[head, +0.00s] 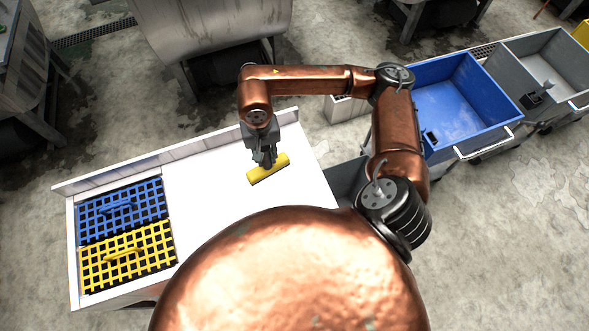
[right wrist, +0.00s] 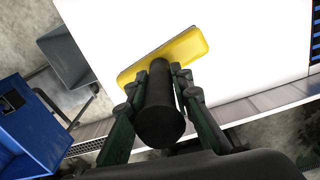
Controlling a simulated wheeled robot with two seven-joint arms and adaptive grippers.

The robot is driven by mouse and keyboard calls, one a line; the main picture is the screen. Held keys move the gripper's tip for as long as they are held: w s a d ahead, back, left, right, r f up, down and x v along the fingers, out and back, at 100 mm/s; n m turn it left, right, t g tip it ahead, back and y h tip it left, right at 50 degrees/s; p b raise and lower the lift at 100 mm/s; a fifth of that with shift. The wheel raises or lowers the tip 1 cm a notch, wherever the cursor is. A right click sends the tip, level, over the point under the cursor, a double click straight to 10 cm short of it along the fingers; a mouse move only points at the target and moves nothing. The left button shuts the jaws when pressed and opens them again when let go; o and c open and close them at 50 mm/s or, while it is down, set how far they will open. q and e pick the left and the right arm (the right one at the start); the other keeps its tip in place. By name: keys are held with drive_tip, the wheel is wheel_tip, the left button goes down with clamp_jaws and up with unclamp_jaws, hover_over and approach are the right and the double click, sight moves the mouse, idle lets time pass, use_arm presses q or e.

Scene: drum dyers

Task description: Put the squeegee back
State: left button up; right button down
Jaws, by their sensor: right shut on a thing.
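The squeegee (head: 268,169) has a yellow head and lies low over the white table, near its back edge. In the right wrist view its yellow head (right wrist: 178,53) and thick black handle (right wrist: 160,110) show, with the handle pointing toward the camera. My right gripper (head: 264,156) is above the squeegee, its fingers on both sides of the handle and shut on it. In the right wrist view the right gripper (right wrist: 157,90) grips the handle from both sides. I cannot tell whether the yellow head touches the table. My left gripper is not in view.
The white table (head: 215,200) has a blue grid (head: 120,212) and a yellow grid (head: 125,256) at its left end; its middle is clear. A raised lip runs along the back. A blue cart (head: 450,105) and a grey cart (head: 545,70) stand at the right.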

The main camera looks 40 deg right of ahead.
drive_tip(key=m, duration=0.1)
drive_tip(key=s+m, duration=0.1)
drive_tip(key=m, duration=0.1)
drive_tip(key=shift+s+f, duration=0.1)
drive_tip(key=shift+s, duration=0.2)
drive_tip(key=s+m+p, duration=0.3)
drive_tip(key=s+m, duration=0.5)
drive_tip(key=m, duration=1)
drive_tip(key=shift+n, duration=0.3)
drive_tip(key=w+d+f+p, duration=0.1)
drive_tip(key=w+d+f, duration=0.1)
drive_tip(key=d+f, duration=0.1)
drive_tip(key=w+d+f+p, duration=0.1)
drive_tip(key=w+d+f, duration=0.2)
drive_tip(key=f, duration=0.3)
drive_tip(key=w+d+f+p, duration=0.1)
drive_tip(key=w+d+f, duration=0.2)
drive_tip(key=d+f, duration=0.1)
drive_tip(key=shift+w+d+f+p, duration=0.1)
drive_tip(key=shift+d+f+p, duration=0.1)
drive_tip(key=shift+d, duration=0.15)
drive_tip(key=shift+w+d+f+p, duration=0.1)
drive_tip(key=shift+d+p, duration=0.1)
drive_tip(key=shift+d, duration=0.15)
drive_tip(key=c, duration=1.7)
unclamp_jaws()
